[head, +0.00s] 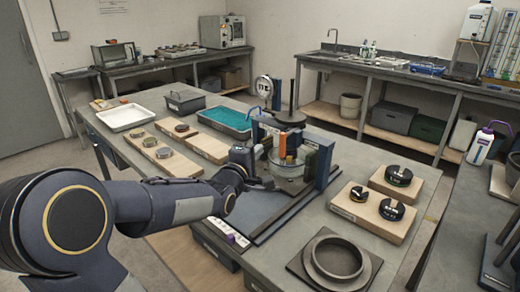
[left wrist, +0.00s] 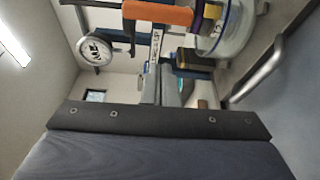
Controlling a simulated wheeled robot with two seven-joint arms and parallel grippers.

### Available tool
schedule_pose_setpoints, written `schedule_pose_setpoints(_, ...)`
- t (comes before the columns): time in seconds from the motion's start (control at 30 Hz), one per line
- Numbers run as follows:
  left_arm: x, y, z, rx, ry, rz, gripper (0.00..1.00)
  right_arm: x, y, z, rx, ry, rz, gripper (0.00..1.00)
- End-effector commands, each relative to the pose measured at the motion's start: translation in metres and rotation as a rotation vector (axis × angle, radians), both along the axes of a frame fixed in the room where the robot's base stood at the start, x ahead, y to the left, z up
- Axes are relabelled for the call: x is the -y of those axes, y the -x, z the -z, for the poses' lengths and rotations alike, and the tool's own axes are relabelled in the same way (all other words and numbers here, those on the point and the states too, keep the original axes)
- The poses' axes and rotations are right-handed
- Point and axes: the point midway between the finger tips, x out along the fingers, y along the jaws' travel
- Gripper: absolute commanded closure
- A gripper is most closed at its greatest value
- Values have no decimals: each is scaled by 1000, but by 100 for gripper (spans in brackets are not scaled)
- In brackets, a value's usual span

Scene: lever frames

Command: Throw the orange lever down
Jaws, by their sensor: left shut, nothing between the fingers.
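The orange lever (head: 282,146) stands upright in the blue lever frame (head: 328,165) on the near table. In the left wrist view the orange lever (left wrist: 158,13) shows at the top edge, partly cut off, lying across the picture. My left gripper (head: 264,184) is shut and empty, just in front of the frame and lower than the lever. It is apart from the lever. In the left wrist view the dark gripper body (left wrist: 160,121) fills the lower part, and its fingertips are hard to make out. My right gripper is not in view.
A round dial gauge (head: 264,87) and a dark round piece (head: 290,116) stand behind the lever. A wooden board with black discs (head: 378,218) lies to the right. A dark ring on a plate (head: 335,258) is at front right. A teal tray (head: 226,118) sits behind left.

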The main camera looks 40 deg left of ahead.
Motion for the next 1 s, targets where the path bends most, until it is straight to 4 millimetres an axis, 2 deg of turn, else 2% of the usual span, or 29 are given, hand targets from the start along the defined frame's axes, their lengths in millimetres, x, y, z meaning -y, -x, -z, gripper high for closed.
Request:
schedule_pose_setpoints(0.03, 2, 10, 0, 1, 0, -3, 100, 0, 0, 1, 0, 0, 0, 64)
schedule_pose_setpoints(0.2, 9, 36, 0, 1, 0, -1, 100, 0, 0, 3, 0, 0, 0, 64)
schedule_pose_setpoints(0.33, 11, 48, 0, 0, 0, -2, 100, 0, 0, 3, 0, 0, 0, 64)
schedule_pose_setpoints(1.0, 13, 52, 0, -2, 0, -1, 100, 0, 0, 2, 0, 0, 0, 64)
